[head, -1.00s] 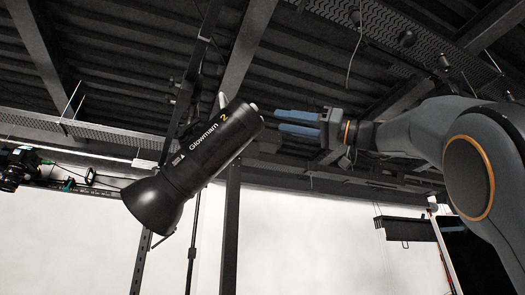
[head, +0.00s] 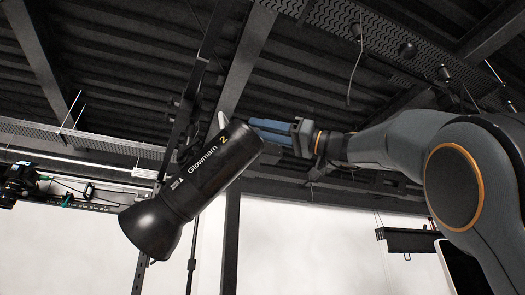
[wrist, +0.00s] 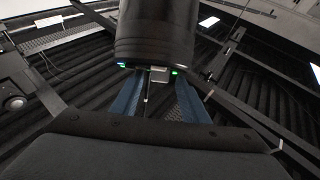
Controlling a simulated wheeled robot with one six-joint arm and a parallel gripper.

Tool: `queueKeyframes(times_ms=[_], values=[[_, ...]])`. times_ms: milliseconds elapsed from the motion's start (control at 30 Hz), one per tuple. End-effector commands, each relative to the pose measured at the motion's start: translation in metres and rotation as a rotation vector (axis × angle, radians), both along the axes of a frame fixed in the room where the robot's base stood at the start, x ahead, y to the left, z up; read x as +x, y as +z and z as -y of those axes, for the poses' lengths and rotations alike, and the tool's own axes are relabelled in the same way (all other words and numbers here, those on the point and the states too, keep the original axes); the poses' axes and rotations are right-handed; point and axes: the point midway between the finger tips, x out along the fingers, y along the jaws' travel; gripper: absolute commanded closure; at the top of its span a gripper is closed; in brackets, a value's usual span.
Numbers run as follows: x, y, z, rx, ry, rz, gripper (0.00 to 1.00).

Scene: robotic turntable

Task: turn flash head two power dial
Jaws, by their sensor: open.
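The black flash head (head: 190,185) marked "Glowmarn 2" hangs tilted on a stand, its wide reflector at lower left and its back end at upper right. My gripper (head: 262,128) is at that back end, with its blue fingers pointing left at it. In the wrist view the flash head (wrist: 155,35) fills the top middle. A small pale block (wrist: 159,74), perhaps the dial, shows on its back edge between green and blue lights. The open fingers (wrist: 158,88) lie on either side of this block. Whether they touch it I cannot tell.
A dark upright post (head: 231,235) stands below and behind the flash head. Dark beams and a mesh rail (head: 330,22) run overhead. A camera (head: 18,178) is at far left. A dark bar-shaped fixture (head: 408,240) hangs at lower right. The space right of the gripper holds my arm.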

Motion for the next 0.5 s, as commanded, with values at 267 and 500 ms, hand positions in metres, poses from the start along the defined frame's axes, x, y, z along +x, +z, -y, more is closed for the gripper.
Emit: queueKeyframes(times_ms=[267, 500], values=[[0.0, 0.0, 0.0001, 0.0, 0.0, 0.0, 0.94], [-0.0011, -0.0003, -0.0001, 0.004, -0.007, -0.008, 1.0]])
